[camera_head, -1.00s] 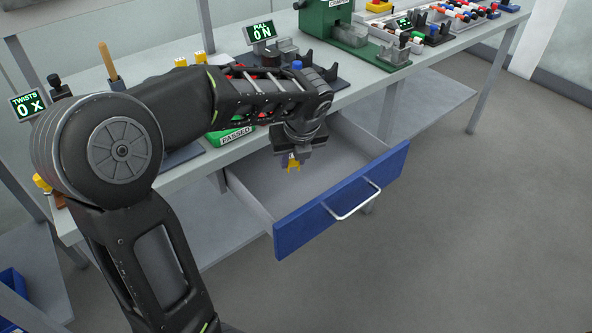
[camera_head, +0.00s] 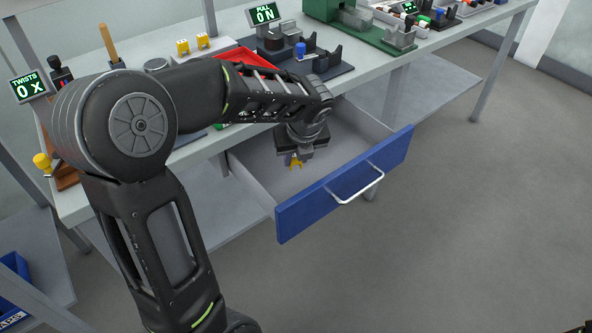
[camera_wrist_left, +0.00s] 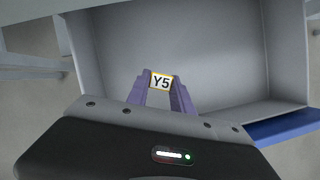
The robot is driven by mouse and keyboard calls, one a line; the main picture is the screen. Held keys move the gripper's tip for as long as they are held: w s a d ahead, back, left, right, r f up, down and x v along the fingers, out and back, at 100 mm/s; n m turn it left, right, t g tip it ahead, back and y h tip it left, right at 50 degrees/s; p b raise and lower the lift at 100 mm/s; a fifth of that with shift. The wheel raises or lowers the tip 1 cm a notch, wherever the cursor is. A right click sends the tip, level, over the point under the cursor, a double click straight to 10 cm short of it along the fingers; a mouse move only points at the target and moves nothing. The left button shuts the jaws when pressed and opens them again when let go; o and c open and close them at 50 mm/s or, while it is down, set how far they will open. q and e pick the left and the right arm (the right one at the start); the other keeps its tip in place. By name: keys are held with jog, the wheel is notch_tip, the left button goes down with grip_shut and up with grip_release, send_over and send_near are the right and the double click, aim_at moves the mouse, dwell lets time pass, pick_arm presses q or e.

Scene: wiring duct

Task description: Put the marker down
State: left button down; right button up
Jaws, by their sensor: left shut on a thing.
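The marker (camera_wrist_left: 161,82) is a small yellow-edged piece with a white face reading "Y5". It also shows as a yellow bit in the head view (camera_head: 295,165). My left gripper (camera_head: 293,158) is shut on it, with its purple fingertips on either side of the marker in the wrist view. The gripper points down over the open drawer (camera_head: 345,195), which has a blue front and a grey inside. The marker is above the drawer floor; its exact height is hard to tell. The drawer floor that shows is bare.
My left arm passes over the bench's front edge. Floor to the right is clear.

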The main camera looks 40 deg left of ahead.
aim_at(294, 177)
pick_arm(q)
jog(key=shift+f+b, duration=0.65)
jog(key=shift+f, duration=1.85)
jog(key=shift+f, duration=0.1)
jog(key=shift+f, duration=0.1)
jog(key=c, duration=1.1)
grip_release()
jog(key=shift+r, duration=0.2)
jog(key=shift+r, duration=0.25)
jog(key=p+v, duration=0.2)
jog(key=v, duration=0.9)
jog(key=shift+s+d+r, duration=0.15)
jog(key=shift+d+r, duration=0.05)
